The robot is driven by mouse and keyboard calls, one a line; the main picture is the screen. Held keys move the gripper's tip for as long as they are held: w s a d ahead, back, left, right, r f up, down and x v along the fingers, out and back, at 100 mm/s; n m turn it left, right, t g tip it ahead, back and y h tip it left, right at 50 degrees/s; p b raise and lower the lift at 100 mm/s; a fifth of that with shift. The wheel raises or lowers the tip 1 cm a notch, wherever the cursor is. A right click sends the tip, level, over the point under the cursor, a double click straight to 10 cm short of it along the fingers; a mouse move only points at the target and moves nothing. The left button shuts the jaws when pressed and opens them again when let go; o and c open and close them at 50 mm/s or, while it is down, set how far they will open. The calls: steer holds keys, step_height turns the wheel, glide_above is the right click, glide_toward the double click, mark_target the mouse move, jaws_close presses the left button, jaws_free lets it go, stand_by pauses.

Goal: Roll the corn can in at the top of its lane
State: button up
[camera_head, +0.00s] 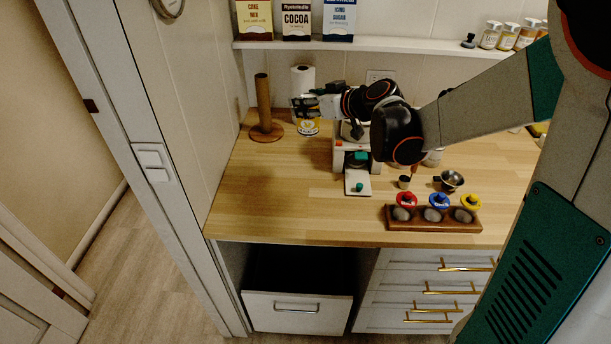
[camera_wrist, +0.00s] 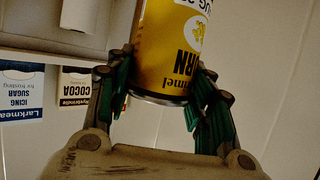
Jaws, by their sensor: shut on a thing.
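The yellow corn can (camera_head: 307,127) is in my gripper (camera_head: 308,104) at the back left of the counter in the head view. In the wrist view the can (camera_wrist: 167,50) fills the top middle, with its lettering upside down. The green fingers of my gripper (camera_wrist: 165,95) are shut on it from both sides near its lower visible end. The can's upper part is cut off by the frame. I cannot tell whether it touches the counter or hangs above it. I cannot make out the can's lane in either view.
A wooden post stand (camera_head: 263,105) is left of the can, and a white paper roll (camera_head: 302,78) stands behind it. A white device (camera_head: 357,182) and a jar rack (camera_head: 432,224) are nearer the front. A wall shelf (camera_head: 390,47) holds boxes and bottles. The counter's front left (camera_head: 270,205) is clear.

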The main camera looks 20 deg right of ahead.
steer(key=shift+w+r, duration=0.1)
steer(key=shift+r, duration=0.1)
step_height(320, 180, down, 20)
steer(key=b, duration=0.7)
steer(key=shift+r, duration=0.2)
steer(key=shift+f, duration=0.15)
steer(key=shift+f, duration=0.15)
steer(key=o, duration=1.4)
steer(key=shift+r, duration=0.2)
